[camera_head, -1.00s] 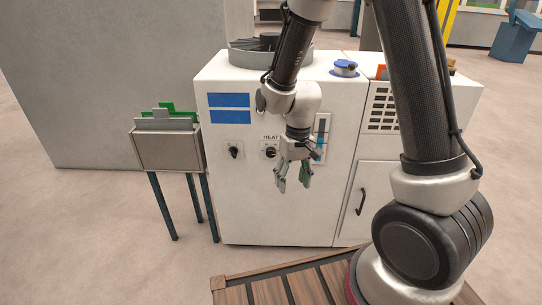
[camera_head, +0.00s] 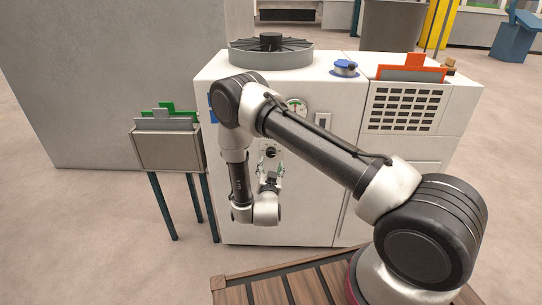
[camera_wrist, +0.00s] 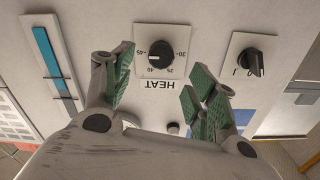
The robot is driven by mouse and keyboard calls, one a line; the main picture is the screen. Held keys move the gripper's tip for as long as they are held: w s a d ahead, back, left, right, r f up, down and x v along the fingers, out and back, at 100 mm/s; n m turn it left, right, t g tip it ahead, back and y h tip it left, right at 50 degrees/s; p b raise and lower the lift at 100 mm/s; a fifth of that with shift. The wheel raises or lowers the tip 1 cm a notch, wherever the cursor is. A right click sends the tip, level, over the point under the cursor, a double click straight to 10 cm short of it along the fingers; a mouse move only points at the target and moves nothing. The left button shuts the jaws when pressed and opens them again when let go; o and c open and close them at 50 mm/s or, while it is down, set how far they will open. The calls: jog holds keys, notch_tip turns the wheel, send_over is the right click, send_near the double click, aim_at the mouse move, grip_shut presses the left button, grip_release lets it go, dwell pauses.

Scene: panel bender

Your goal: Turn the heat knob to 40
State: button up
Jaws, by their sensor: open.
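The heat knob (camera_wrist: 161,54) is a round black dial on a white plate in the wrist view, with HEAT printed upside down there. Numbers from 25 to 45 surround it; where its pointer stands is too small to read surely. In the head view the knob (camera_head: 271,152) shows on the front of the white machine (camera_head: 310,220). My gripper (camera_head: 270,183) is just below it there, pointing up. In the wrist view my gripper (camera_wrist: 160,82) is open and empty, its green-padded fingers to either side of the dial, apart from it.
A second black knob (camera_wrist: 251,62) marked 0 and I is on the panel, hidden by my arm in the head view. A vertical slot with a blue bar (camera_wrist: 52,62) is on the other side. A bin on legs (camera_head: 165,150) stands left of the machine.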

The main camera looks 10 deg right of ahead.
aim_at(271, 154)
jog(key=x, duration=0.8)
jog(key=shift+a+r, duration=0.1)
jog(key=shift+r, duration=0.2)
jog(key=shift+s, duration=0.1)
jog(key=shift+c, duration=0.5)
jog(key=c, duration=0.9)
